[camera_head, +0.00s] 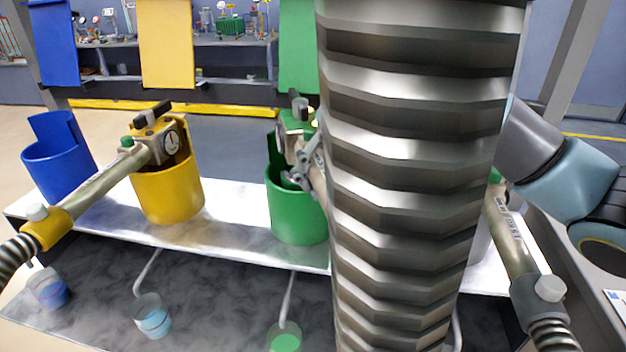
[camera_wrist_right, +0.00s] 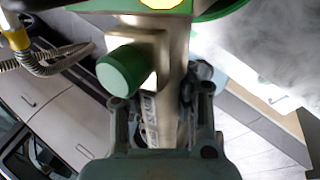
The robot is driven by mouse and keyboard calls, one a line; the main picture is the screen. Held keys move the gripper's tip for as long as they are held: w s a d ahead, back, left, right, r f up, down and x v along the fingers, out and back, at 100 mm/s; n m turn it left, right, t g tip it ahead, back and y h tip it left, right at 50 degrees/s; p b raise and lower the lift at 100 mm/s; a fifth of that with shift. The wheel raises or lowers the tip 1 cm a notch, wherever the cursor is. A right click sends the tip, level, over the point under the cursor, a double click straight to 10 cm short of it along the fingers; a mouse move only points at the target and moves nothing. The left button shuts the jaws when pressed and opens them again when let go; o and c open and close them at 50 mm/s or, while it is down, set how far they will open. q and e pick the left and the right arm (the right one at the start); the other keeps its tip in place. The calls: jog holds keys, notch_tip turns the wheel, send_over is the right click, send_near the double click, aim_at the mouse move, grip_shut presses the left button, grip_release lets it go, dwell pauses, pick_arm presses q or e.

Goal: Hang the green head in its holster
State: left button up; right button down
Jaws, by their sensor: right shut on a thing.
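The green holster (camera_head: 300,218) is an open cup on the front shelf, with a green panel above it. The green head (camera_head: 293,122) shows at the holster's mouth, partly hidden by the large ribbed hose; I cannot tell how deep it sits. My right gripper (camera_head: 308,168) is shut on the head's metal handle. In the right wrist view, my right gripper's fingers (camera_wrist_right: 165,108) close around the handle beside a green knob (camera_wrist_right: 122,70). A green rim shows at the top of that view. My left gripper is not in view.
A ribbed hose (camera_head: 420,170) fills the foreground and hides the area right of the green holster. A yellow holster (camera_head: 170,203) holds another head. A blue holster (camera_head: 62,162) looks empty. Another handle (camera_head: 512,235) leans at the right. Cups (camera_head: 153,318) stand below.

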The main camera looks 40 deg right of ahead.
jog(key=shift+f+b, duration=1.6)
jog(key=shift+f, duration=0.2)
dwell(0.7)
jog(key=c, duration=1.1)
grip_release()
jog(key=v, duration=1.2)
jog(key=shift+s, duration=0.1)
